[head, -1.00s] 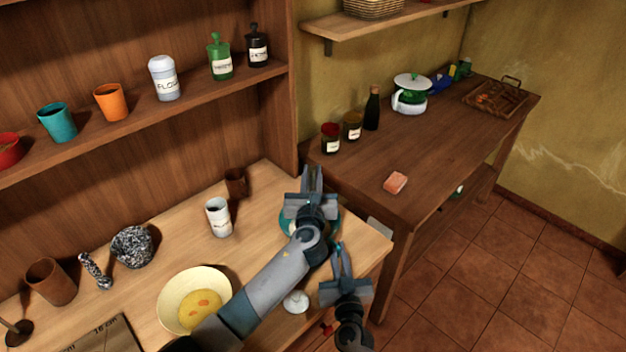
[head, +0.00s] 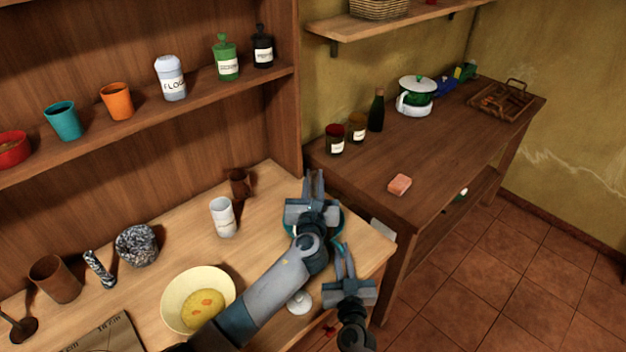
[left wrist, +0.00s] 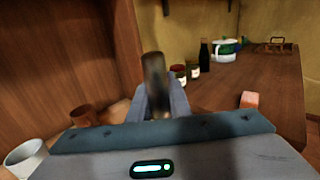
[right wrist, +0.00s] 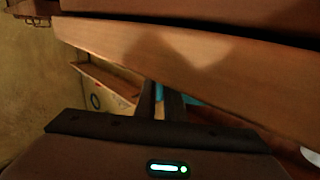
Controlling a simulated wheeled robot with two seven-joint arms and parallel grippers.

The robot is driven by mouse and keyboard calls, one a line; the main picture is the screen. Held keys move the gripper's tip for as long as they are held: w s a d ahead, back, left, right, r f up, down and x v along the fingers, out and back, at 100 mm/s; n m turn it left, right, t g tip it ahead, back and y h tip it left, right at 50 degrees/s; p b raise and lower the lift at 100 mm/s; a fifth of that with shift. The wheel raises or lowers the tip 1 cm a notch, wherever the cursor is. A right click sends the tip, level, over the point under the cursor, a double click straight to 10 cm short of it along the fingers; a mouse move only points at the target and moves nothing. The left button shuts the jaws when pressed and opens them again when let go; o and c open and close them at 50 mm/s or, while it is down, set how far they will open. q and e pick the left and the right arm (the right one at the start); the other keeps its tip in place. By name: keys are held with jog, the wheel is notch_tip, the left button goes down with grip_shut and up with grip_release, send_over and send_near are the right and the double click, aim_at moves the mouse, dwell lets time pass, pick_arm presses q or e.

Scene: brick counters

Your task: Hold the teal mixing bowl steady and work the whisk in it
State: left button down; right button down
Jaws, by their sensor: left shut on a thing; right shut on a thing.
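The teal mixing bowl (head: 340,222) stands near the right end of the light wood counter, mostly hidden under my left gripper and forearm. My left gripper (head: 315,184) is above the bowl. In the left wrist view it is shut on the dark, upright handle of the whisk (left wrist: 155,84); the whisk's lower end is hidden. My right gripper (head: 342,256) is at the bowl's near right side, low by the counter's front edge. It is shut on the bowl's rim, and a bit of teal (right wrist: 193,101) shows by its fingers in the right wrist view.
A white cup (head: 223,218) and a brown cup (head: 240,183) stand behind and left of the bowl. A cream bowl (head: 178,292) with yellow contents is at the left front. A small white item (head: 299,302) lies near the forearm. A darker counter (head: 440,150) is to the right.

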pick_arm(q)
jog(key=shift+r, duration=0.15)
notch_tip(320, 180, up, 9)
dwell(0.9)
jog(key=shift+r, duration=0.1)
pick_arm(e)
jog(key=c, duration=1.8)
grip_release()
jog(key=shift+o, duration=0.2)
jog(key=shift+s, duration=0.15)
jog(key=s+d, duration=0.1)
jog(key=s, duration=1)
jog(key=shift+s+d, duration=0.25)
jog(key=shift+s, duration=0.05)
